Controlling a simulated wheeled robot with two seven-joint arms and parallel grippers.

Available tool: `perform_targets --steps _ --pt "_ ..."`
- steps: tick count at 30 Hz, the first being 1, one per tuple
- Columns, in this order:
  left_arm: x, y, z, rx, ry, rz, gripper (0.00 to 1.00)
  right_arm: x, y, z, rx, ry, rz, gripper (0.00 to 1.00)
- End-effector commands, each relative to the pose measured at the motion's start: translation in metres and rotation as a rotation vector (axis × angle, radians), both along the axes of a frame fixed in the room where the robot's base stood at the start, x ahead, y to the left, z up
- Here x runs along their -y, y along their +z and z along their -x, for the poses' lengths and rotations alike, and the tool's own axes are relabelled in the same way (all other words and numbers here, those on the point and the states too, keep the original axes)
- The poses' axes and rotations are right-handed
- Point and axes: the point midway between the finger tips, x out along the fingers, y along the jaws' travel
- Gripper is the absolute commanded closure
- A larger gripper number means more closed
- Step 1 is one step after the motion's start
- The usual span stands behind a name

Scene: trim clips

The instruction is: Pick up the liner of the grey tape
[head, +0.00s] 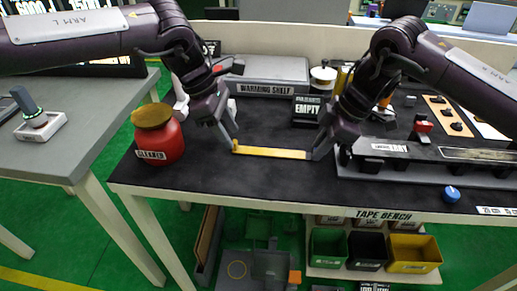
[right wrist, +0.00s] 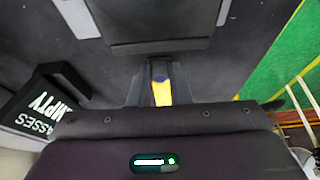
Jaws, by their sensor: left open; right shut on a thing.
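A flat yellow strip (head: 270,152), which looks like a tape liner, stretches between my two grippers over the black bench top. My right gripper (head: 314,154) is shut on its right end. In the right wrist view the yellow strip (right wrist: 162,92) shows between the jaws. My left gripper (head: 231,144) is open at the strip's left end; I cannot tell whether it touches it. I cannot make out any grey tape apart from the strip.
A red cleaner jar (head: 158,142) stands left of my left gripper. Behind are the grey warming shelf (head: 268,72) and an "EMPTY" sign (head: 307,109). A dark fixture (head: 420,160) lies to the right, with a blue knob (head: 451,193) near the front edge. The bench's front middle is clear.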

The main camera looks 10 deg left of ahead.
Motion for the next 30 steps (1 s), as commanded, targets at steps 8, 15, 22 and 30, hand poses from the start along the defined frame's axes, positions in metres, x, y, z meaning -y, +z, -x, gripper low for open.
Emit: perform_targets --steps 8,15,22,30 --pt "0.008 -0.020 0.000 0.000 0.000 0.001 0.56 0.000 0.000 0.000 0.000 0.000 0.000 1.00" --pt "0.008 -0.020 0.000 0.000 0.000 0.001 0.67 0.000 0.000 0.000 0.000 0.000 0.000 1.00" --pt "0.008 -0.020 0.000 0.001 0.000 0.001 0.97 0.000 0.000 0.000 0.000 0.000 0.000 1.00" --pt "0.008 -0.020 0.000 0.001 0.000 0.001 1.00 0.000 0.000 0.000 0.000 0.000 0.001 1.00"
